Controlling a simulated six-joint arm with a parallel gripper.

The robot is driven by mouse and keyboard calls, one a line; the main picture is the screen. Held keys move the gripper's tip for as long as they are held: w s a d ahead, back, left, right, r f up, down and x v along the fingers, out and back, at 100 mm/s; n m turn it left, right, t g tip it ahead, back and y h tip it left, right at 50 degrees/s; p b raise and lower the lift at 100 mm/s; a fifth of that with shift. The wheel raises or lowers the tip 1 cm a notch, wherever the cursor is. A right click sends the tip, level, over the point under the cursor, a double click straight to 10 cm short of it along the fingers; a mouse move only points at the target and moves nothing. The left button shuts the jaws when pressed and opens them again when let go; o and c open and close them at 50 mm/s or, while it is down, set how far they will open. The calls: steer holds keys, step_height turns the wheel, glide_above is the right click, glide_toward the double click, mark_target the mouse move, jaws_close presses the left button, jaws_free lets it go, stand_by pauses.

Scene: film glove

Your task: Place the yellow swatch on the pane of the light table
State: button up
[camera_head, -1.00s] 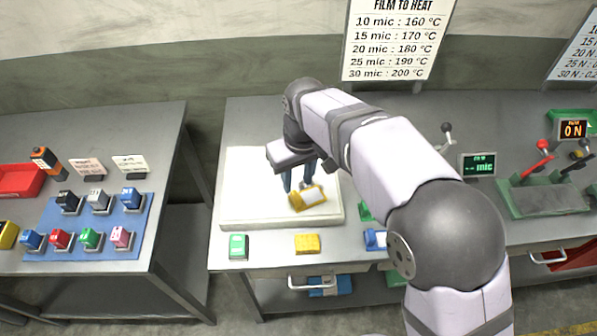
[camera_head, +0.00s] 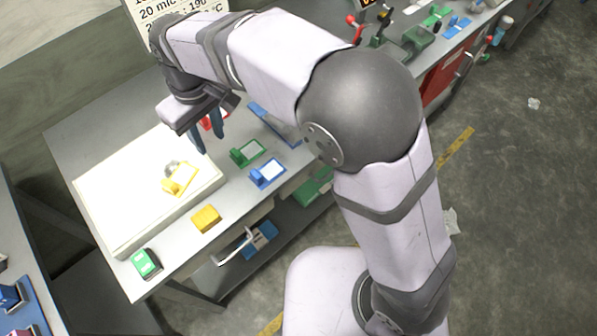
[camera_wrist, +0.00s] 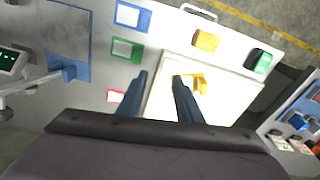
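The yellow swatch (camera_head: 182,180), a yellow-framed piece with a pale window, lies on the white pane of the light table (camera_head: 120,205), towards its right part in the head view. A small grey round thing (camera_head: 171,167) shows at its far edge. My gripper (camera_head: 207,147) is empty, above and to the right of the swatch, apart from it. In the wrist view my gripper (camera_wrist: 160,78) has its two fingers spread with nothing between them. The swatch (camera_wrist: 201,84) there is partly hidden by the right finger, on the pale pane (camera_wrist: 222,98).
A yellow block (camera_head: 206,218) and a green box (camera_head: 146,263) stand along the bench's front edge. Green (camera_head: 248,152) and blue (camera_head: 267,173) framed swatches lie right of the light table. A red piece (camera_wrist: 115,96) is near my fingers. A blue plate (camera_head: 277,123) lies beyond.

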steer(key=w+d+f+m, duration=0.2)
steer(key=w+d+m, duration=0.1)
steer(key=d, duration=1.1)
steer(key=s+d+f+m, duration=0.3)
steer(key=s+d, duration=0.2)
steer(key=d, duration=0.6)
steer(key=s+d+f+m, duration=0.3)
steer(key=s+d, duration=0.3)
steer(key=d, duration=0.4)
steer(key=shift+d+m+g+h, duration=0.3)
steer(key=shift+d+m+h, duration=0.1)
steer(key=shift+m, duration=0.4)
